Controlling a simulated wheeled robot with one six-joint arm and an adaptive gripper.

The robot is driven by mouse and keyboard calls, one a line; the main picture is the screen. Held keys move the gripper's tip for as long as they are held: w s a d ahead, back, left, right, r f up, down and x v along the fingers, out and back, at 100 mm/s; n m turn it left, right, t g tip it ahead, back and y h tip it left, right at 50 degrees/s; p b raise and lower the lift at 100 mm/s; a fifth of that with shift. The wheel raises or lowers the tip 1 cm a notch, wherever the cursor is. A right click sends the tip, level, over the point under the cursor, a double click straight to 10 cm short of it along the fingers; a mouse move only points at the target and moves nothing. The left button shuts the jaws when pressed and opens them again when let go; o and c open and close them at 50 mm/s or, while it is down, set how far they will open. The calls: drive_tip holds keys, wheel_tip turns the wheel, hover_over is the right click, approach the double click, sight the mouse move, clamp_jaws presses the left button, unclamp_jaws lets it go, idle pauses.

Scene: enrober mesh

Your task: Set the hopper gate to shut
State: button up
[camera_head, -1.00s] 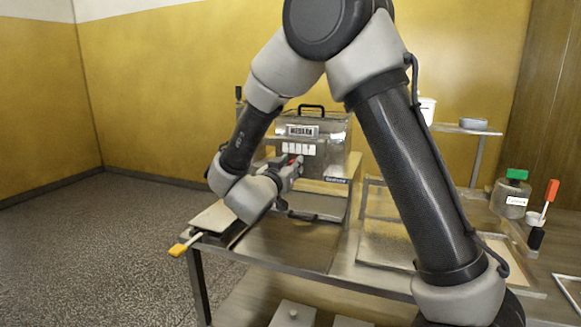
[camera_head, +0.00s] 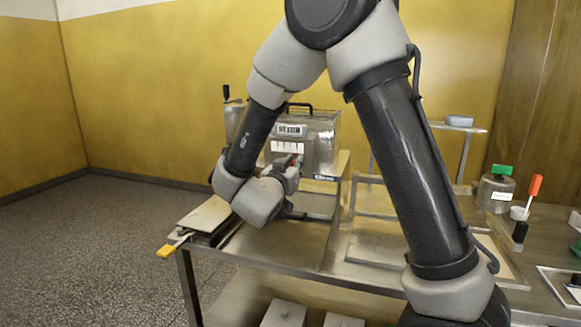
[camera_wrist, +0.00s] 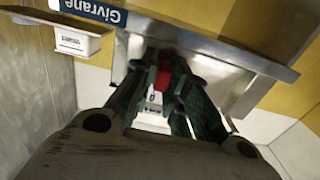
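The hopper (camera_head: 322,125) is a clear-walled box with a black top handle, standing on the bench at the back centre. A small red piece, seemingly the gate's handle (camera_wrist: 164,78), lies between my gripper's fingertips in the wrist view. My gripper (camera_head: 294,163) is at the lower front of the hopper; its fingers also show in the wrist view (camera_wrist: 168,72), close in on both sides of the red piece, seemingly shut on it. The gate plate itself is largely hidden by my gripper and arm, so its position cannot be told.
A metal bench (camera_head: 245,248) carries the hopper. A yellow-handled tool (camera_head: 168,250) sticks out at its left corner. The floor at left is clear.

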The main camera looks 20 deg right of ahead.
drive_tip(key=o, duration=0.3)
drive_tip(key=shift+s+d, duration=0.1)
drive_tip(key=shift+d, duration=0.05)
drive_tip(key=shift+o, duration=0.2)
drive_tip(key=v, duration=1.2)
